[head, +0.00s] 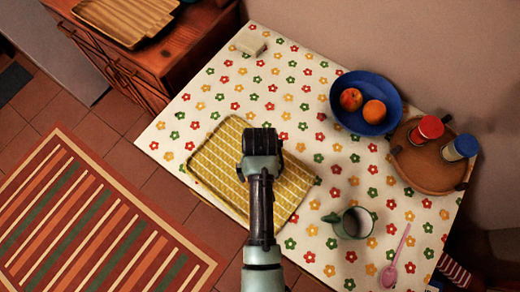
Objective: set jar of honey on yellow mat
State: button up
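The yellow mat (215,160), patterned with pale lines, lies flat on the flowered tablecloth at the table's left side. My gripper (262,138) is above the mat, seen from behind and above along my arm. The arm covers part of the mat. The fingers are hidden, so I cannot tell whether they are open or hold anything. I cannot make out a jar that is clearly honey. A red-lidded container (427,130) and a blue-lidded container (459,147) stand on a round wooden tray (425,175) at the right; their contents are unclear.
A blue bowl (352,123) with two fruits stands right of the mat. A green mug (352,223) and a pink spoon (391,270) are at the lower right. A small pale block (251,45) lies at the back. A wooden cabinet (150,60) adjoins the table's far-left edge.

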notch_tip(320, 180, up, 12)
jog(key=shift+r+p, duration=0.25)
jog(key=shift+p, duration=0.15)
jog(key=w+r+t, duration=0.7)
jog(key=w+r, duration=0.2)
jog(key=r, duration=0.5)
jog(key=w+r+t, duration=0.7)
jog(key=w+r, duration=0.2)
jog(key=r, duration=0.6)
notch_tip(320, 180, up, 17)
jog(key=s+t, duration=0.2)
jog(key=t, duration=0.4)
jog(key=s+r+t, duration=0.3)
jog(key=s+r, duration=0.3)
jog(key=r, duration=0.2)
jog(key=s+r+m+t, duration=0.1)
jog(key=s+r+t, duration=0.3)
jog(key=r, duration=0.5)
jog(key=shift+s+a, duration=0.25)
jog(key=shift+s, duration=0.65)
